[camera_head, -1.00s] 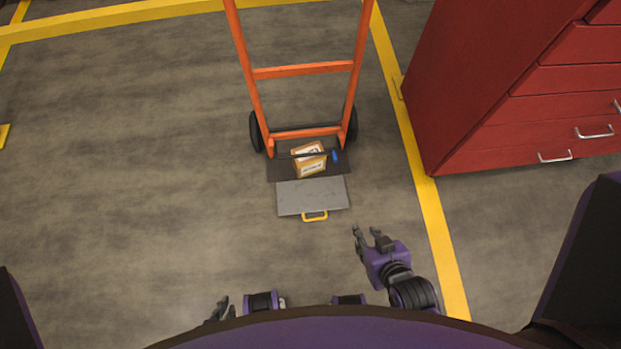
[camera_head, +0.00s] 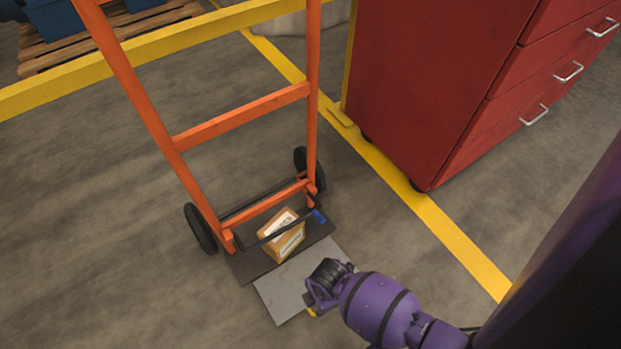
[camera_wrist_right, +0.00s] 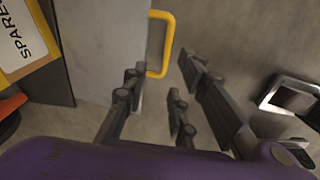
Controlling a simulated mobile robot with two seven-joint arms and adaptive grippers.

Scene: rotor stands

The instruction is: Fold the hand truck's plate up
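The orange hand truck (camera_head: 240,120) stands upright on two black wheels. A grey plate (camera_head: 280,290) lies flat in front of its dark base, with a yellow handle (camera_head: 311,311) at the near edge, mostly hidden by my right gripper. My right gripper (camera_head: 318,290) is over the plate's near edge. In the right wrist view, my right fingers (camera_wrist_right: 158,85) are open, with the yellow handle (camera_wrist_right: 168,45) just beyond their tips and the plate (camera_wrist_right: 105,50) to the left. I cannot tell whether they touch the handle. My left gripper is out of view.
A cardboard box (camera_head: 286,240) sits on the dark base behind the plate, under a black bar with a blue end (camera_head: 319,216). A red drawer cabinet (camera_head: 430,90) stands to the right, past a yellow floor line (camera_head: 450,235). Floor to the left is clear.

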